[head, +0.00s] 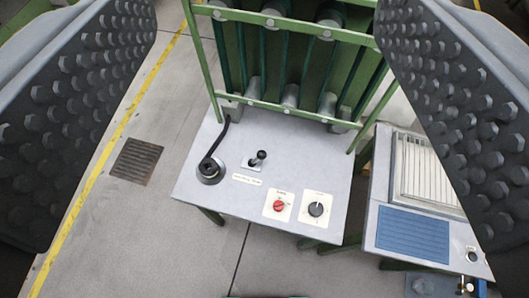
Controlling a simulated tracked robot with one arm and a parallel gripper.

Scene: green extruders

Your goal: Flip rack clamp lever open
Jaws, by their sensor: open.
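A black curved lever (217,139) rises from a round dark base (209,171) on the left of a light grey panel top (240,215). Its upper end points toward the back edge, beside the green rack (290,57). A small black-knobbed lever (258,157) stands in a white plate to its right, above a label (247,180) too small to read. I cannot tell which of the two is the clamp lever. My gripper (262,120) is open, its two studded dark jaws wide apart at the picture's sides. Nothing is between them close up; the panel lies beyond.
A red button (278,205) and a black rotary knob (316,209) sit at the panel's front right. A second console with a blue pad (412,236) stands to the right. A floor grate (136,161) and yellow line (104,155) lie left on open floor.

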